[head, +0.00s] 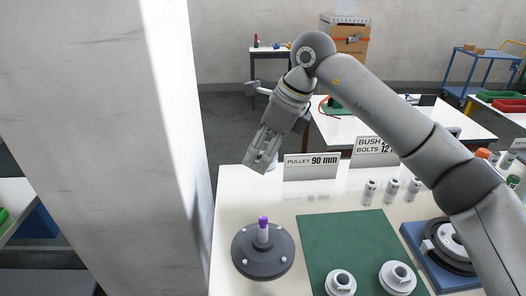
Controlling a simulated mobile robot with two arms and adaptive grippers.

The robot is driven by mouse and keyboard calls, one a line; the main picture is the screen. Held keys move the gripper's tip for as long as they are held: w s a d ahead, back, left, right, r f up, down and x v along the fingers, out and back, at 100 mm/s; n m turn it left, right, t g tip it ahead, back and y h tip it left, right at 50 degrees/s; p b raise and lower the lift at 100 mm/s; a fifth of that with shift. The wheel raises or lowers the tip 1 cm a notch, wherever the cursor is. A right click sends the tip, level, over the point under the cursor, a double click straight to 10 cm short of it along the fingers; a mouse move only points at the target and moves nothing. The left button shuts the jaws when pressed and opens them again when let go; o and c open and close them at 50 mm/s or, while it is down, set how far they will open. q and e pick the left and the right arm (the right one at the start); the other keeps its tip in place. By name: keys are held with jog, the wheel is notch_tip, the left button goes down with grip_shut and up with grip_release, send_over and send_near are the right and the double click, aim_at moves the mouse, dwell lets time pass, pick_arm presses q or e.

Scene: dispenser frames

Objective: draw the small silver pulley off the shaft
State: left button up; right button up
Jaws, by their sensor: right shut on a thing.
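My right gripper (264,153) is raised above the far left edge of the white table, behind and well above the shaft. It is shut on a small silver-grey thing, mostly hidden by the fingers, which looks like the small silver pulley. The pale shaft (263,234) with a purple tip stands upright on a dark round bolted base (248,263). No pulley shows on this shaft, and the gripper is apart from it. My left gripper is not in view.
Two silver hubs (340,283) (397,277) lie on a green mat (335,235). A dark round unit sits on a blue plate (425,255) at right. Small cylinders (391,187) and label signs (311,167) stand behind. A white pillar (170,130) rises at left.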

jog(key=shift+r+p, duration=0.9)
jog(key=shift+r, duration=0.6)
jog(key=shift+r, duration=0.1)
